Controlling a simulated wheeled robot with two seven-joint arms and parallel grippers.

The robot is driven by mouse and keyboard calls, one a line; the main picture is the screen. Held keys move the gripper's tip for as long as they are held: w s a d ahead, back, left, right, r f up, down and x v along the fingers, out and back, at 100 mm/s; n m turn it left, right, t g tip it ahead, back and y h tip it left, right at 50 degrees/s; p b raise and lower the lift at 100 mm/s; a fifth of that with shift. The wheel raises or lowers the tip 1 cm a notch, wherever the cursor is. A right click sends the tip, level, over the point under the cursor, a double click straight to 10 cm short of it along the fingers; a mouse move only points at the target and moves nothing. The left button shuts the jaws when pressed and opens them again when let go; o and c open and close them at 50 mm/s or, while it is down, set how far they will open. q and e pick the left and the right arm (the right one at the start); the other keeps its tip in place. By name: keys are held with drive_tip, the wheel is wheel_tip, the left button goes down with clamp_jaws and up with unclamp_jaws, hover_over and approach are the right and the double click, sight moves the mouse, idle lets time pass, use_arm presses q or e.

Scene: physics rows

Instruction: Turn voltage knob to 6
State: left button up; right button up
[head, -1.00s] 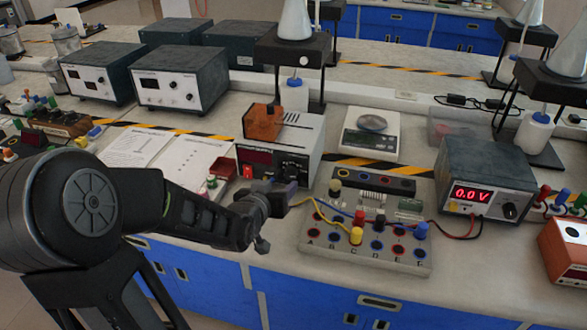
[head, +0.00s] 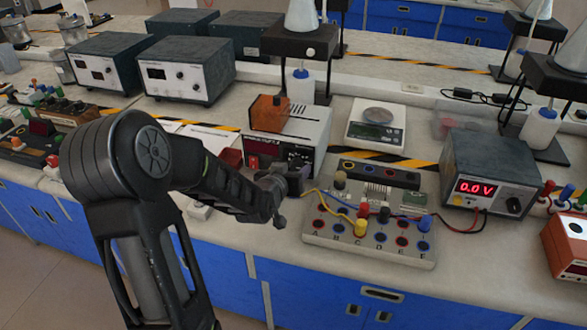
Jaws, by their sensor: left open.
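The power supply (head: 487,163) is a dark grey box with a light front at the right of the bench. Its red display (head: 475,187) reads 0.0 V. The voltage knob (head: 514,205) is a small black dial to the right of that display; its pointer is too small to read. My left gripper (head: 290,195) is open and empty, well to the left of the knob, at the left edge of the circuit board. It touches neither the knob nor the supply. My right gripper is not in view.
The circuit board (head: 318,241) with coloured plugs and wires lies between my left gripper and the supply. Red and black leads (head: 466,229) run from the supply. An orange-fronted box (head: 563,245) stands to the right. A scale (head: 377,124) and stands are behind.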

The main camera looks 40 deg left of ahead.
use_arm(q)
drive_tip(key=shift+w+f, duration=0.1)
drive_tip(key=shift+w, duration=0.05)
clamp_jaws()
idle(0.5)
